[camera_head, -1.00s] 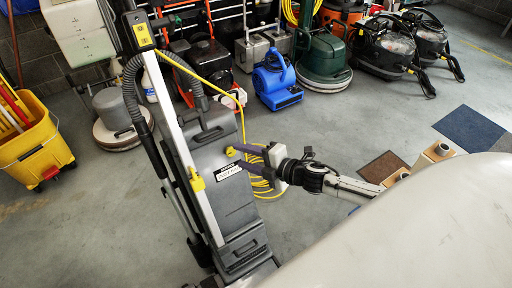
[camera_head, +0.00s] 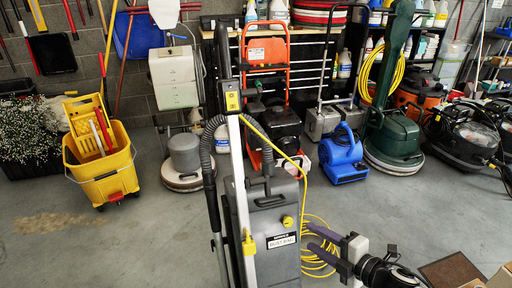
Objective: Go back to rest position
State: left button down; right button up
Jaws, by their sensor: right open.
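My right gripper (camera_head: 328,248) shows at the lower right, beside the right side of a grey upright floor machine (camera_head: 268,225). Its two dark purple fingers are apart, with nothing seen between them, and they point left toward the machine. I cannot tell whether the fingertips touch it. The white gripper body (camera_head: 352,262) and black wrist (camera_head: 385,275) run out of the bottom edge. My left gripper is not in view.
The grey machine stands close in front, with a yellow cable (camera_head: 318,262) on the floor behind my gripper. A yellow mop bucket (camera_head: 102,170), a blue blower (camera_head: 342,155) and a green floor machine (camera_head: 396,150) stand farther back. Grey floor (camera_head: 140,240) is clear at the left.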

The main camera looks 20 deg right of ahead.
jog(key=s+a+f+m+g, duration=0.1)
jog(key=s+a+f+m, duration=0.2)
jog(key=s+a+m, duration=0.2)
jog(key=s+a+f+m+g+h, duration=0.1)
jog(key=s+a+f+m+g, duration=0.1)
jog(key=s+a+m, duration=0.3)
jog(key=s+a+f+m+g, duration=0.2)
jog(key=s+a+f+m, duration=0.2)
jog(key=s+a+m, duration=0.2)
jog(key=s+m, duration=0.2)
jog(key=s, duration=0.1)
jog(key=shift+f+h, duration=0.35)
jog(key=shift+h, duration=0.05)
jog(key=shift+c, duration=0.2)
